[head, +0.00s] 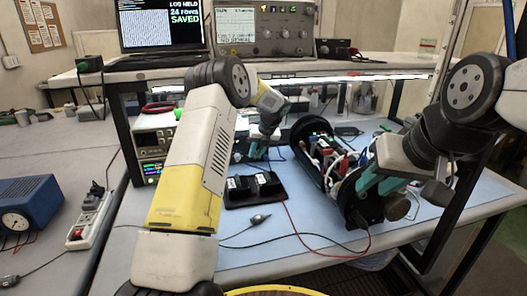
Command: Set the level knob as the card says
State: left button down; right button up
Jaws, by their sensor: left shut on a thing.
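My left gripper (263,137) reaches over the back of the blue mat, its fingertips at a small unit (243,151) under the shelf. It is shut on a small dark thing there, which appears to be the level knob; the fingers hide most of it. I cannot read the knob's setting or make out the card. My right gripper (392,189) is at the near end of the opened dark cylinder (312,132). Its teal fingers stand apart, and a round grey-brown part (397,207) shows between or behind them. I cannot tell whether they touch it.
A black tray (240,197) and a probe with leads lie on the blue mat (300,240). A power supply (150,148) stands at the mat's left. The shelf (340,66) carries a laptop (160,25) and instruments. A blue meter (30,205) sits on the left bench.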

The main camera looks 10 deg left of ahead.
dwell(0.3)
pick_arm(q)
jog(key=shift+s+a+n+t+h, duration=0.1)
jog(key=shift+a+n+t+h, duration=0.1)
jog(key=shift+h, duration=0.4)
jog(key=shift+s+a+n+t+h, duration=0.1)
jog(key=shift+a+t+h, duration=0.1)
jog(key=shift+h, duration=0.4)
jog(key=shift+s+a+f+n+t+h, duration=0.1)
jog(key=shift+n+t+h, duration=0.1)
jog(key=shift+t+h, duration=0.45)
jog(key=shift+a+n+t+h, duration=0.1)
jog(key=shift+n+t+h, duration=0.15)
jog(key=shift+h, duration=0.8)
jog(key=c, duration=1.5)
grip_release()
